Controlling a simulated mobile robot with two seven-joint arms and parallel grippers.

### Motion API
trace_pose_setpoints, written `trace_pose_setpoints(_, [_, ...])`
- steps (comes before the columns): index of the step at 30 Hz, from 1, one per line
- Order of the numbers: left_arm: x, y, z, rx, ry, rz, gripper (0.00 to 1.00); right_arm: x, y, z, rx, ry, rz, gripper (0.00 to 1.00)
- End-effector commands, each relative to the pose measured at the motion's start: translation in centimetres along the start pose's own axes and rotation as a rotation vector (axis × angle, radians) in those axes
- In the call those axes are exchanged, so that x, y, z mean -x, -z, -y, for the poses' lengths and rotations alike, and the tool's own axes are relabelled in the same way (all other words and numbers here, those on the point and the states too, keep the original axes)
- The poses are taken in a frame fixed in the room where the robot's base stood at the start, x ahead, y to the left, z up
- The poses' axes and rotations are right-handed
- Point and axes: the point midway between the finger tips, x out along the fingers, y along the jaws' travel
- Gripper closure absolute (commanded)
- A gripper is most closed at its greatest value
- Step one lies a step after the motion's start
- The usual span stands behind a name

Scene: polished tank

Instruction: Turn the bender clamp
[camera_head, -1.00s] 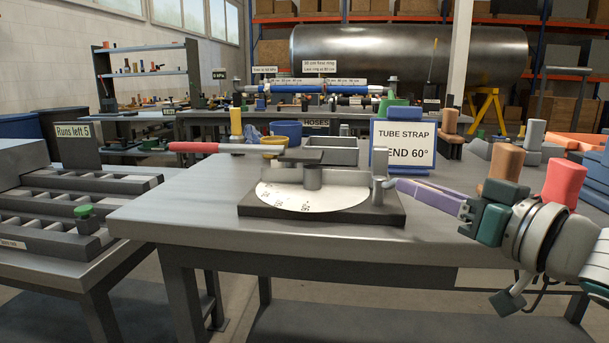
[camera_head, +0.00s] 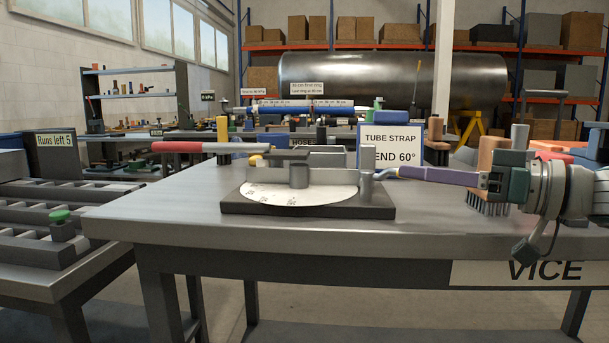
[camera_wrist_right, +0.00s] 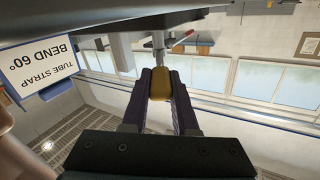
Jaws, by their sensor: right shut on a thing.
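The tube bender stands on the bench with a dark base (camera_head: 310,211), a white angle dial (camera_head: 290,194) and a long lever with a red grip (camera_head: 178,147). The clamp (camera_head: 367,187) is a grey upright post at the right end of the base, with a short arm toward my gripper. My right gripper (camera_head: 412,174) reaches in level from the right, its purple fingers at the clamp's handle. In the right wrist view the fingers are shut on a yellow clamp handle (camera_wrist_right: 160,88), joined to a grey rod. The head view hides most of this handle. My left gripper is not in view.
A blue-framed sign (camera_head: 391,147) reading "TUBE STRAP", with its lower line partly covered, stands just behind the clamp. A brown block and a dark brush-like item (camera_head: 488,203) are close by my right gripper. The bench top (camera_head: 150,215) is clear at front left.

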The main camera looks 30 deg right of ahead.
Motion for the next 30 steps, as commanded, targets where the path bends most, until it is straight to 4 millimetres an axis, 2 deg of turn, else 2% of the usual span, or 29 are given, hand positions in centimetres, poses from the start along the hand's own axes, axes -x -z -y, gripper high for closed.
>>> trace_pose_setpoints(7, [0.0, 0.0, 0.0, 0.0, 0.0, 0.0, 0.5, 0.0, -0.2, 0.0, -0.001, -0.003, 0.004, 1.0])
trace_pose_setpoints(8, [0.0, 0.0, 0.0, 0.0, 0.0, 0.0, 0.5, 0.0, -0.2, 0.0, 0.0, -0.003, 0.005, 0.71])
trace_pose_setpoints(15, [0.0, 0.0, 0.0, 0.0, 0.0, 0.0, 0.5, 0.0, -0.1, 0.0, 0.0, -0.002, 0.003, 0.44])
trace_pose_setpoints(25, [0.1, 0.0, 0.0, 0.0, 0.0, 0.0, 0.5, 0.2, -0.1, 0.0, -0.001, -0.002, 0.003, 0.43])
trace_pose_setpoints(30, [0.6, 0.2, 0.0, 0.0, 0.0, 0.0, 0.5, 1.8, -0.1, 0.0, -0.002, -0.002, 0.008, 0.43])
